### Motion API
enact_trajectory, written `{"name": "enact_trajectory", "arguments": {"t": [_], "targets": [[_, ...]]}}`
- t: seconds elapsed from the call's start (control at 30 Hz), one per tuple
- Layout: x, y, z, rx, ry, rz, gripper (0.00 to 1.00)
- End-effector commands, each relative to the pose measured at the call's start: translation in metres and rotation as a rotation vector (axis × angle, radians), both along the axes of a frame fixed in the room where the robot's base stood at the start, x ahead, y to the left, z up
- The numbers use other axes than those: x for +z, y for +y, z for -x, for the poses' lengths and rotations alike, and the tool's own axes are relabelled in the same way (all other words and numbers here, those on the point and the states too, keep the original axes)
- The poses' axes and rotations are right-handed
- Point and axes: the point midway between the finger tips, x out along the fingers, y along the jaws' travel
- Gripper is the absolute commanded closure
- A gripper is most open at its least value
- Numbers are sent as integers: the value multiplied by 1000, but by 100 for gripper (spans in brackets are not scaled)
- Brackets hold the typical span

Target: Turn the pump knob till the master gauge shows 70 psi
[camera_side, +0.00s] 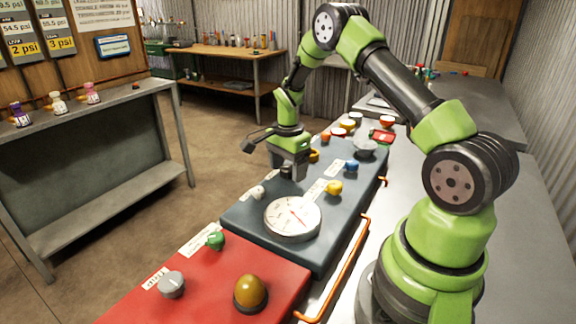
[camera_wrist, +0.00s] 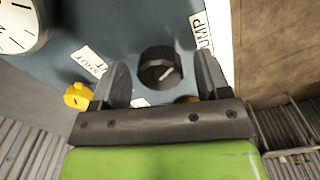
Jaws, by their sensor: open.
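The pump knob (camera_wrist: 160,68) is black with a pale pointer line, beside a label partly reading "UMP" in the wrist view. In the side view the knob (camera_side: 287,171) shows only as a dark bit below the jaws. My gripper (camera_wrist: 162,78) is open, one finger on each side of the knob; I cannot tell whether either finger touches it. My gripper also shows in the side view (camera_side: 290,165), over the blue panel. The large round white gauge (camera_side: 293,217) lies on the blue panel, with a red needle; its numbers are too small to read. Part of it shows in the wrist view (camera_wrist: 18,22).
The blue panel (camera_side: 245,222) also carries a yellow knob (camera_side: 334,188), a blue knob (camera_side: 352,166) and a white knob (camera_side: 257,192). A red panel (camera_side: 215,285) in front bears a green knob (camera_side: 215,240), a grey knob (camera_side: 171,285) and an amber dome (camera_side: 250,292). An orange rail (camera_side: 345,265) runs alongside.

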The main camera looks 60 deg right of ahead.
Motion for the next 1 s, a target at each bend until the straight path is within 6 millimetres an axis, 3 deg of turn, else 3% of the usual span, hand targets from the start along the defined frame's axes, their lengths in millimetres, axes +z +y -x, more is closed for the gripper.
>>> {"name": "enact_trajectory", "arguments": {"t": [0.17,0.6,1.0], "targets": [[12,0,-1,1,-4,2,30],[90,0,-1,0,-4,2,30],[100,0,0,0,0,0,30]]}}
